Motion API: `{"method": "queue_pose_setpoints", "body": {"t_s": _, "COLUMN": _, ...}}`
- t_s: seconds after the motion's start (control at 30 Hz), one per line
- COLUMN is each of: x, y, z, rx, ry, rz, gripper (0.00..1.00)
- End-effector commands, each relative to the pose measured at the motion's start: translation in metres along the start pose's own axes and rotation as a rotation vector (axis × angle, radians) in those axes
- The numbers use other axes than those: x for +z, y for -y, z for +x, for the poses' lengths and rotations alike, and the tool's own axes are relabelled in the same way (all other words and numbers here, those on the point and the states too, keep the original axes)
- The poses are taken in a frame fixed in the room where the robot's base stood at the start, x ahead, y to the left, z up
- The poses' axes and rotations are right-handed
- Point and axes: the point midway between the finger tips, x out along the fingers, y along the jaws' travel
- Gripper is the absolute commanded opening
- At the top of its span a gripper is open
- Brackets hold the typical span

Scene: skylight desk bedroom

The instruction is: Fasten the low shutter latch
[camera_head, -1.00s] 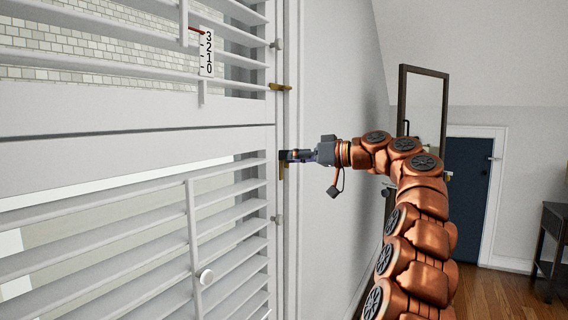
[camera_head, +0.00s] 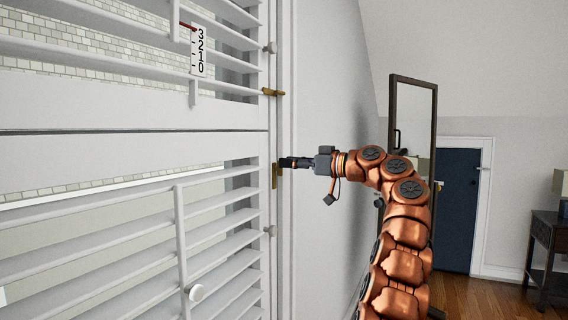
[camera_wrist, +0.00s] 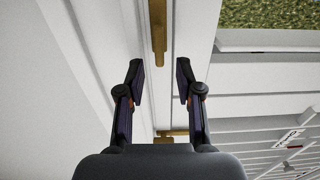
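The low shutter latch (camera_head: 275,176) is a brass bar hanging upright at the shutter's right edge. In the wrist view the low latch (camera_wrist: 158,28) runs down from the top, its end lying in the picture between my fingertips. My gripper (camera_head: 283,162) is just right of this latch in the head view. In the wrist view my gripper (camera_wrist: 160,66) is open, with a finger on either side and nothing held. I cannot tell whether it touches the latch. The white shutter (camera_head: 120,150) looks closed against its frame.
An upper brass latch (camera_head: 273,92) lies level across the shutter edge; it shows low in the wrist view (camera_wrist: 172,133). A standing mirror (camera_head: 412,125) is behind my arm.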

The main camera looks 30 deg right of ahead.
Motion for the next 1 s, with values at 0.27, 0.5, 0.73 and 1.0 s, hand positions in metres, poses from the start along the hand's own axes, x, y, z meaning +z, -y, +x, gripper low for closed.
{"method": "queue_pose_setpoints", "body": {"t_s": 0.27, "x": -0.001, "y": 0.0, "z": 0.023, "rx": 0.002, "ry": -0.002, "rz": -0.001, "gripper": 0.35}}
{"method": "queue_pose_setpoints", "body": {"t_s": 0.5, "x": -0.001, "y": 0.0, "z": 0.023, "rx": 0.001, "ry": -0.001, "rz": -0.001, "gripper": 0.31}}
{"method": "queue_pose_setpoints", "body": {"t_s": 0.73, "x": -0.001, "y": 0.0, "z": 0.023, "rx": 0.001, "ry": -0.001, "rz": -0.001, "gripper": 0.07}}
{"method": "queue_pose_setpoints", "body": {"t_s": 1.0, "x": -0.001, "y": 0.0, "z": 0.023, "rx": 0.001, "ry": -0.001, "rz": -0.001, "gripper": 0.0}}
